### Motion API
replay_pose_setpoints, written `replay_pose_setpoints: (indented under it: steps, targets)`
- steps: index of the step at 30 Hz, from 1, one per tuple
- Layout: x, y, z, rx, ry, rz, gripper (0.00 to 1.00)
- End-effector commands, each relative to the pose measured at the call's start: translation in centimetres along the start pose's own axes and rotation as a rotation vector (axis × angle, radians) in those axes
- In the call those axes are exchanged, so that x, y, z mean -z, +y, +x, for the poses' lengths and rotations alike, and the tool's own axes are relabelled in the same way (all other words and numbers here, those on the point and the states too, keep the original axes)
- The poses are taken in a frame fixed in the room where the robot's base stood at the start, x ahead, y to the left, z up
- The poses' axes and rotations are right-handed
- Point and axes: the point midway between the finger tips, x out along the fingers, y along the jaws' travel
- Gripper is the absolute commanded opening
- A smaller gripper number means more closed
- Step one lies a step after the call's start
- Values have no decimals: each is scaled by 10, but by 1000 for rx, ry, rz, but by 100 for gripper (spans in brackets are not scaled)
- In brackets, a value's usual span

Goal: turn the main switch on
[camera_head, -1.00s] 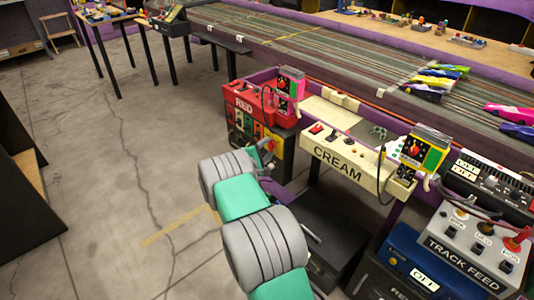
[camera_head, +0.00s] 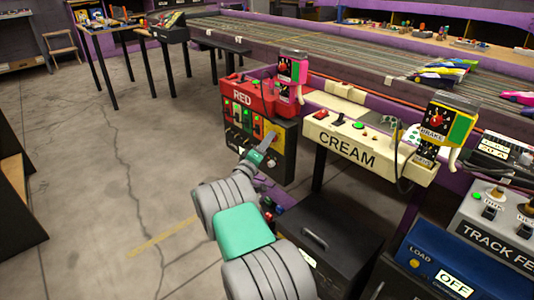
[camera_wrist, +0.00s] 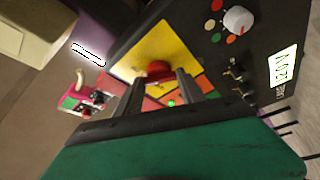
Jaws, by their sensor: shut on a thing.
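The main switch is a red rotary knob (camera_wrist: 158,69) on a yellow plate (camera_wrist: 150,48), set in the face of a black box (camera_head: 285,160) below the red station marked RED. My gripper (camera_wrist: 163,82) is shut on the knob, with one finger on either side of it. In the head view my gripper (camera_head: 265,147) reaches the front of the black box and hides the knob. A lit label (camera_wrist: 283,66) on the box shows dark lettering, turned sideways and hard to read. A green light (camera_wrist: 170,103) shows near the fingers.
A grey dial (camera_wrist: 237,19) and small toggles (camera_wrist: 236,70) sit beside the yellow plate. The cream station (camera_head: 347,150) juts out to the right, above a dark cabinet (camera_head: 325,240). A blue unit (camera_head: 440,265) reads OFF. Open floor (camera_head: 80,200) lies to the left.

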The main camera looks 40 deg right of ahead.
Motion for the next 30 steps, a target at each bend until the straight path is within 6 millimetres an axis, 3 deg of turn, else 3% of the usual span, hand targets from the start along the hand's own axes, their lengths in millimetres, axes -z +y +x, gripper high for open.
replay_pose_setpoints:
  steps: [13,30]
  targets:
    - [0,-3,0,-97,0,238,5]
    - [1,-3,0,-113,0,279,5]
